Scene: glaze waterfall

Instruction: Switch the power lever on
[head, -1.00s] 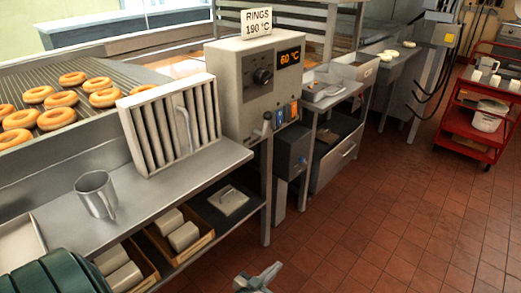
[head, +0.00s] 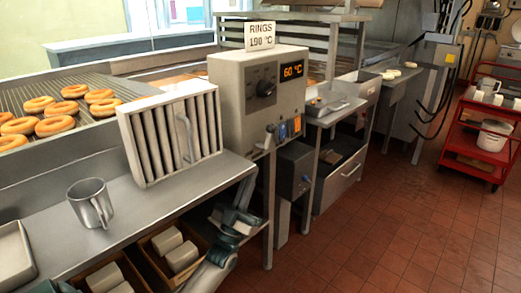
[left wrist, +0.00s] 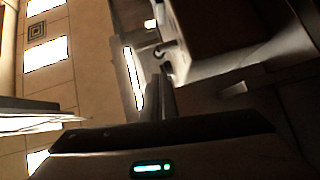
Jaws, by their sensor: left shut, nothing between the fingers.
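The grey control box (head: 256,95) stands behind the counter, with a black dial and an orange display reading 60 °C. A small lever with a rounded top (head: 269,131) is low on its front, beside blue and orange switches (head: 289,127); I cannot tell whether it is on or off. My left gripper (head: 247,182) is shut and empty, pointing up at the counter's right end, below the lever and apparently apart from it. In the left wrist view the narrow shut fingers (left wrist: 157,98) point toward a pale box (left wrist: 225,35). My right gripper is not in view.
A slatted metal rack (head: 172,132) and a steel mug (head: 90,203) stand on the counter (head: 130,222). Doughnuts lie on the fryer conveyor behind. A sign reading RINGS 190 °C (head: 260,36) tops the box. Red-tiled floor (head: 370,245) is free to the right.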

